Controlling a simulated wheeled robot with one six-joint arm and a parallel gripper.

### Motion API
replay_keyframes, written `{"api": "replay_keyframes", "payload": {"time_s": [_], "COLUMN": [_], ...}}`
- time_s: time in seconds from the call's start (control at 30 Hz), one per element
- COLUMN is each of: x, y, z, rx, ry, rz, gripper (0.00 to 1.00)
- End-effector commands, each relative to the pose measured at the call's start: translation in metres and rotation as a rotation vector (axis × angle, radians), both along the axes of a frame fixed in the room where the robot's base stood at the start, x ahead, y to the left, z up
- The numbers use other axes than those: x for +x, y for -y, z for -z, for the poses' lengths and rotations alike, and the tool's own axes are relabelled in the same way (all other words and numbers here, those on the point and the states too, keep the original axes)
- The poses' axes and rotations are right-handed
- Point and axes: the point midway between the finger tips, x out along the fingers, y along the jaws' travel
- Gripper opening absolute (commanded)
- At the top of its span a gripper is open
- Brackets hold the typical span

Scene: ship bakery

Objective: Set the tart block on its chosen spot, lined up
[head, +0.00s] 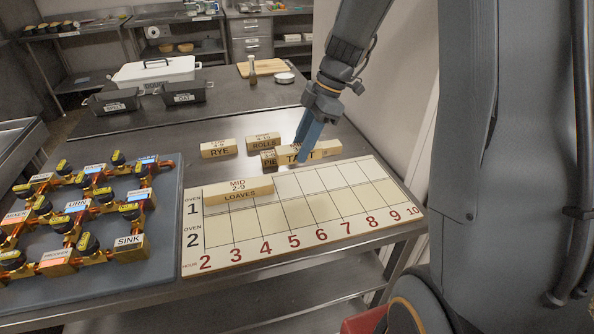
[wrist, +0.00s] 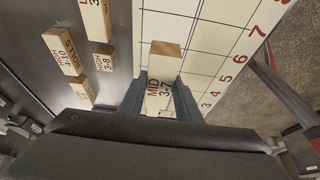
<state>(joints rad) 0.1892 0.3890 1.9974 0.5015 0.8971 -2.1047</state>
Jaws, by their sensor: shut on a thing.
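The tart block (head: 290,155) is a wooden block whose visible lettering begins "TA"; the rest is hidden by my finger. My gripper (head: 305,150) is shut on it, by the far edge of the planning board (head: 340,235). In the wrist view a block labelled "MID 3-7" (wrist: 158,97) sits between my two fingers (wrist: 161,92), with the board's grid beyond it. I cannot tell whether the block touches the surface below. The board has rows Oven 1 and Oven 2 and hours 2 to 10. No mark of a chosen spot shows.
The loaves block (head: 238,192) lies in the Oven 1 row at the left. The rye block (head: 216,148), the rolls block (head: 263,140) and a small dark-fronted block (head: 268,160) stand behind the board. A valve panel (head: 165,220) is at the left. Most board cells are clear.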

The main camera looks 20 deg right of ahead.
Motion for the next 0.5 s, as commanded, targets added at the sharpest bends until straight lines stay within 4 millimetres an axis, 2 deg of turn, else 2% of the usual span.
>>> {"api": "replay_keyframes", "payload": {"time_s": [0.2, 0.37, 0.5], "x": [-0.001, -0.001, -0.002], "y": [-0.002, -0.002, -0.002], "z": [0.035, 0.046, 0.065], "rx": [0.001, 0.001, 0.001], "ry": [-0.004, -0.001, -0.005], "rz": [-0.001, -0.002, -0.001], "gripper": [0.07, 0.07, 0.07]}}
